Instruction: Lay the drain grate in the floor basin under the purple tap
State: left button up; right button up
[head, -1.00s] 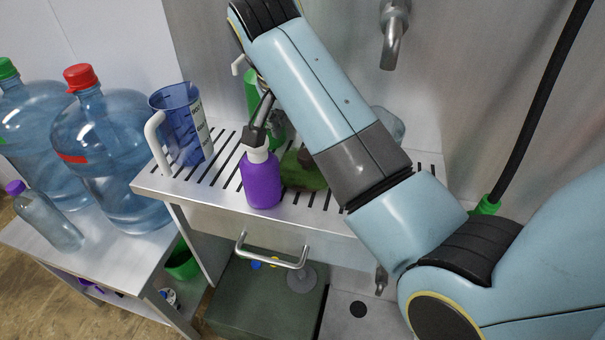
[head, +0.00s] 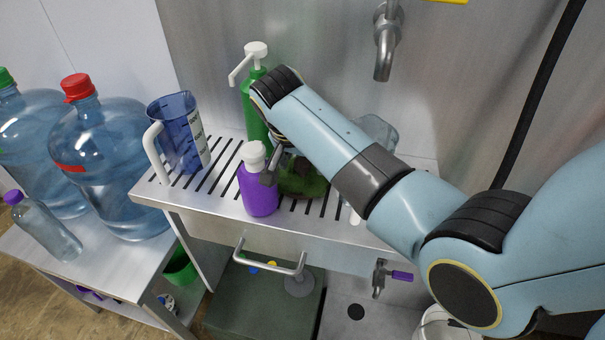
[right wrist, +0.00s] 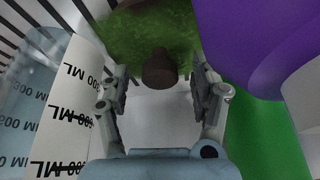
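A green, moss-textured piece (head: 303,185) with a dark brown knob (right wrist: 160,68) sits on the slotted shelf, partly hidden by my right arm. I cannot tell whether it is the drain grate; no other clear grate shows. My right gripper (right wrist: 157,88) is open and empty, its fingers either side of the knob in the right wrist view, apart from it. In the head view the right gripper (head: 276,168) is beside the purple bottle. The purple-handled tap (head: 400,275) is below the shelf at right. The floor basin (head: 338,322) with a dark round hole lies below it. My left gripper is out of view.
The purple bottle (head: 259,196) and green pump bottle (head: 255,118) stand close to the gripper. A blue measuring jug (head: 181,140) is left. A clear container (head: 379,130) is behind my arm. A dark green box (head: 250,305) lies beneath the shelf handle (head: 270,263).

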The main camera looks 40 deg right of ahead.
grip_shut()
jog(key=shift+w, duration=0.1)
jog(key=shift+r, duration=0.1)
dwell(0.3)
